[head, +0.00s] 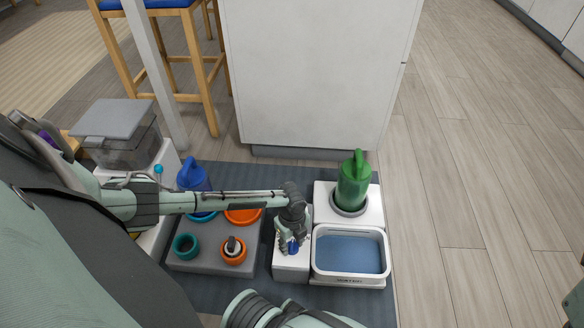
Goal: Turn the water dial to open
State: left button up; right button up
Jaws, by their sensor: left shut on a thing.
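The water dial (292,249) is a small blue knob on a white block beside the water basin (387,263). My left arm reaches across from the left. My left gripper (291,243) points down over the block and is shut on the dial, covering most of it. The dial's exact angle and markings are hidden. The basin is white-rimmed with a blue surface inside. A green bottle (353,186) stands upright in the white unit behind the basin. A pale link of my right arm shows at the bottom edge; its gripper is out of view.
A grey stand (212,264) with teal and orange bowls is left of the dial block. A blue bottle (192,176) and a grey-lidded bin (115,132) are further left. A white cabinet (316,75) stands behind.

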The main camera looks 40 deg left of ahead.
aim_at(292, 245)
pick_arm(q)
jog(key=m, duration=0.3)
jog(key=shift+m, duration=2.3)
jog(key=shift+s+d+m, duration=0.1)
jog(key=shift+m, duration=0.2)
jog(key=o, duration=1.2)
jog(key=shift+c, duration=0.2)
notch_tip(292, 245, up, 12)
